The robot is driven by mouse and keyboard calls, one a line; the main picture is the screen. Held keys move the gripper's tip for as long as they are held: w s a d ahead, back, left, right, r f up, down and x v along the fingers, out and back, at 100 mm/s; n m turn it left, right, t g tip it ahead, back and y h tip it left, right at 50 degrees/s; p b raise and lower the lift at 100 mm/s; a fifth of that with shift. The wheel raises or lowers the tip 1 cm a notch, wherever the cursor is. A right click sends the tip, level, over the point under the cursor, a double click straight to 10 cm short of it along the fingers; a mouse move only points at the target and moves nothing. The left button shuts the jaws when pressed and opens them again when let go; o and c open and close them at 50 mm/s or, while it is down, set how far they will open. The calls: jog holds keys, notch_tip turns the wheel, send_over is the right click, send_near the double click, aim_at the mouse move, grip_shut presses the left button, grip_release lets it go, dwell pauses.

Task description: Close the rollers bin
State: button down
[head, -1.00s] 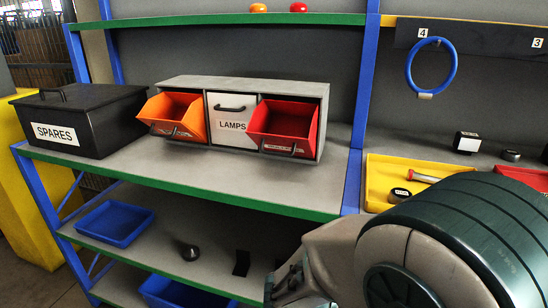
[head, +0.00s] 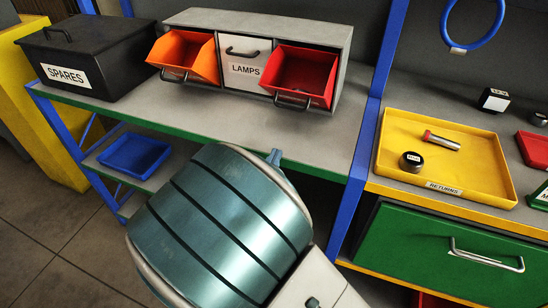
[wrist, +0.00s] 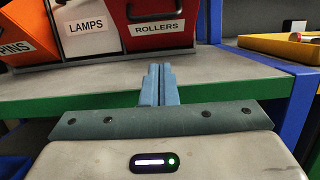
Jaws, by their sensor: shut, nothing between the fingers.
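The rollers bin (head: 298,76) is a red bin at the right end of a grey cabinet. It is tilted out and open, with a dark handle on its front. In the wrist view its label ROLLERS (wrist: 157,28) shows just beyond my fingers. My gripper (wrist: 158,68) is shut and empty, in front of the shelf's green edge and below the bin, not touching it. In the head view only a blue fingertip (head: 274,156) shows past my arm.
The grey cabinet (head: 345,50) also holds a tilted-out orange bin (head: 187,56) and the shut white lamps bin (head: 243,65). A black SPARES box (head: 85,55) stands left. A blue post (head: 366,140) and yellow tray (head: 455,175) are right. Shelf before the cabinet is clear.

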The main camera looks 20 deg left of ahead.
aim_at(283, 149)
jog(key=x, duration=0.6)
jog(key=w+r, duration=0.1)
jog(key=w+r+p, duration=0.1)
jog(key=r, duration=0.1)
jog(key=shift+w+d+r, duration=0.1)
jog(key=shift+d+r, duration=0.05)
jog(key=shift+r+p, duration=0.2)
jog(key=shift+p, duration=0.15)
